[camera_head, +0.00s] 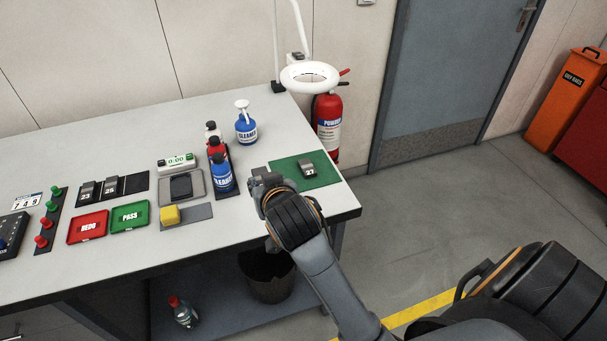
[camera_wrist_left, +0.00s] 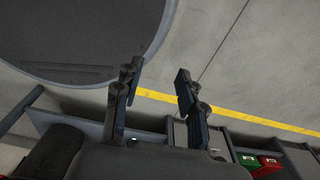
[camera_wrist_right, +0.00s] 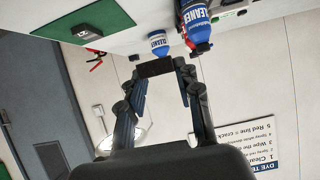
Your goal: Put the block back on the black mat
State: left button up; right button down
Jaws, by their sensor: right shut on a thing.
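The black mat (camera_head: 137,184) lies on the left half of the table, with two dark numbered blocks (camera_head: 88,193) (camera_head: 110,188) on it and bare space at its right end. My right gripper (camera_head: 262,183) is shut on a dark block, also seen between its fingertips in the right wrist view (camera_wrist_right: 155,69). It holds the block near the left edge of the green mat (camera_head: 325,175), right of the black mat. Another dark block, marked 27 (camera_head: 309,169), rests on the green mat. My left gripper (camera_wrist_left: 155,85) is open and empty above the floor, outside the head view.
Cleaner bottles (camera_head: 222,174) and a spray bottle (camera_head: 246,125) stand behind and left of my right gripper. A grey tray (camera_head: 198,187), a yellow block (camera_head: 170,214) on a dark grey pad, a green PASS tray (camera_head: 130,217) and a red REDO tray (camera_head: 88,227) lie between.

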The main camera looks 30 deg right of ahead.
jog(key=w+d+f, duration=0.2)
jog(key=d, duration=0.1)
jog(key=w+d+f+p, duration=0.1)
jog(key=w+d+f, duration=0.1)
jog(key=d+f, duration=0.1)
jog(key=w+d+f, duration=0.2)
jog(key=d, duration=0.1)
jog(key=shift+w+d+f, duration=0.25)
jog(key=shift+w+f, duration=0.15)
jog(key=shift+w+d+f, duration=0.25)
jog(key=shift+d+f, duration=0.05)
jog(key=shift+f, duration=0.2)
notch_tip(320, 180, down, 3)
jog(key=shift+d+f+p, duration=0.1)
jog(key=shift+d+p, duration=0.05)
jog(key=shift+p, duration=0.45)
pick_arm(q)
jog(key=shift+w+a+r, duration=0.1)
jog(key=shift+w+r, duration=0.1)
jog(key=shift+r, duration=0.4)
jog(key=shift+w+a+r, duration=0.1)
jog(key=shift+w+r, duration=0.1)
jog(key=shift+r, duration=0.35)
pick_arm(e)
jog(key=shift+f, duration=0.1)
jog(key=shift+f, duration=0.2)
jog(key=c, duration=0.9)
grip_release()
jog(key=shift+c, duration=0.2)
